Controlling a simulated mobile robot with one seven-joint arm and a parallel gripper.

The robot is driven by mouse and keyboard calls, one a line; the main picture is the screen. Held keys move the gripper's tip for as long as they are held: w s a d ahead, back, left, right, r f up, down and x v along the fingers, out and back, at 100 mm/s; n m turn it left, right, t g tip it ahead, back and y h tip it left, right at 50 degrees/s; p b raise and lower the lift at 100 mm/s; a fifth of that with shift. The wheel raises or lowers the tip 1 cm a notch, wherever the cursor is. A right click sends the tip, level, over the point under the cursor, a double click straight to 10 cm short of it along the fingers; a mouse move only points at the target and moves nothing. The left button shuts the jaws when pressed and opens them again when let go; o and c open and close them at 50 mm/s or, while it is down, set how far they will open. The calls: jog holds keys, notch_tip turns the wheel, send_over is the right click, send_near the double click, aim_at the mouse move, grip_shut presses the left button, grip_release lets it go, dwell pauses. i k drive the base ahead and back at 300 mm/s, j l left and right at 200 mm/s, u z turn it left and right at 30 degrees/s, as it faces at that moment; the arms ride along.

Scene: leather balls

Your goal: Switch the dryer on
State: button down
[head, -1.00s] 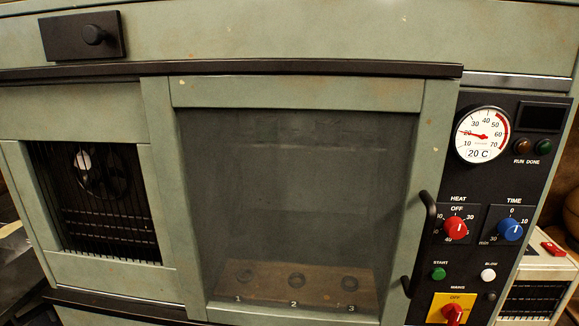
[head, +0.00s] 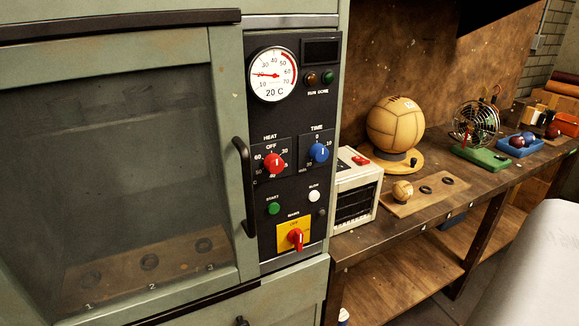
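The dryer is a grey-green cabinet (head: 228,90) with a closed glass door (head: 140,175). Its black control panel (head: 262,235) stands right of the door handle (head: 245,185). The mains switch (head: 295,238) is a red knob on a yellow plate, with a label above it that seems to read OFF. The red heat knob (head: 274,163) points up at OFF. The blue time knob (head: 319,152) points up at 0. The green start button (head: 273,208) and white blow button (head: 313,196) sit below. The gauge (head: 272,74) reads 20 C. The run and done lamps look unlit. My gripper is out of view.
Right of the dryer, a wooden workbench (head: 445,215) holds a white vented box (head: 354,190), a large tan ball (head: 396,125) on a stand, a small ball (head: 402,191) on a holed board, a wire-caged fan (head: 475,122) and a blue tray (head: 519,148).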

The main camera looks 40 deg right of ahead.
aim_at(295, 236)
jog(key=l+z, duration=0.15)
jog(key=z, duration=0.35)
jog(key=l+z, duration=0.1)
jog(key=z, duration=0.35)
jog(key=i, duration=0.05)
